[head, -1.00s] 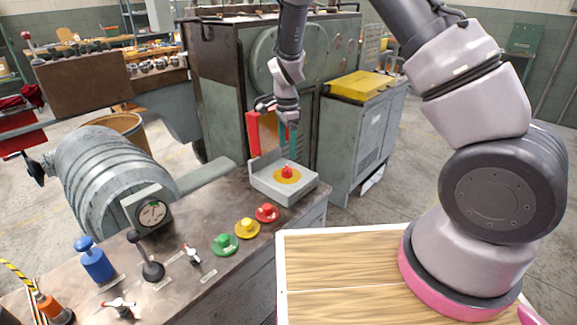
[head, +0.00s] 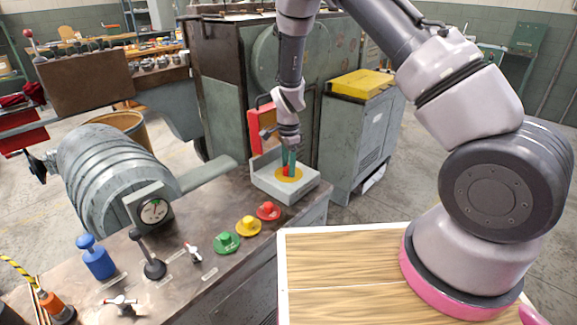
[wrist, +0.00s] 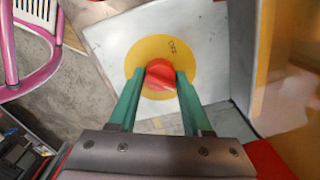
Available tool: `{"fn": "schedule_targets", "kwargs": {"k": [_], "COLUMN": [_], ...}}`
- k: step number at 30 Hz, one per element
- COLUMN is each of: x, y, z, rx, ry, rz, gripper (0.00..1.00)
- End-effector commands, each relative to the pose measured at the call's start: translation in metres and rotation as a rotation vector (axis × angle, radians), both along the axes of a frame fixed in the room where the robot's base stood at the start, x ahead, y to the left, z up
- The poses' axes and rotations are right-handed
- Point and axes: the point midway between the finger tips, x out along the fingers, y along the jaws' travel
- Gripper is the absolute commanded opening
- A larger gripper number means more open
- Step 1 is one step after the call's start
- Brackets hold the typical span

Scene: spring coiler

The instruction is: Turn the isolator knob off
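The isolator knob is a red knob (wrist: 161,75) on a yellow round plate (wrist: 147,47), set on a pale grey box (head: 268,183) at the bench's far right corner. "OFF" is printed on the yellow plate, above the knob in the wrist view. My gripper (wrist: 160,76) has green fingers pointing down at the box, one on each side of the knob. They look open around it, with the tips very close to its sides; whether they touch it is unclear. In the head view my gripper (head: 288,166) partly hides the knob.
A raised grey wall (wrist: 242,50) of the box stands close beside my fingers. A red panel (head: 262,130) is behind. Red (head: 268,210), yellow (head: 247,225) and green (head: 226,242) buttons and several levers line the bench. A grey cabinet (head: 358,135) stands to the right.

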Motion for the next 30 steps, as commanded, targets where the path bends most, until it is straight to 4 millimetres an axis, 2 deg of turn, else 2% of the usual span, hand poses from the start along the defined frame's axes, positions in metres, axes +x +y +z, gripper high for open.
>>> {"fn": "schedule_targets", "kwargs": {"k": [1, 2, 14, 30], "x": [0.0001, 0.0001, 0.0001, 0.0002], "y": [0.0002, 0.0002, 0.0004, 0.0002], "z": [0.0001, 0.0002, 0.0003, 0.0003], "rx": [0.0, 0.0, 0.001, 0.001], "ry": [0.0, 0.0, -0.001, -0.001], "rz": [0.0, 0.0, 0.073, 0.527], "gripper": [0.07, 0.0, 0.0, 0.0]}}
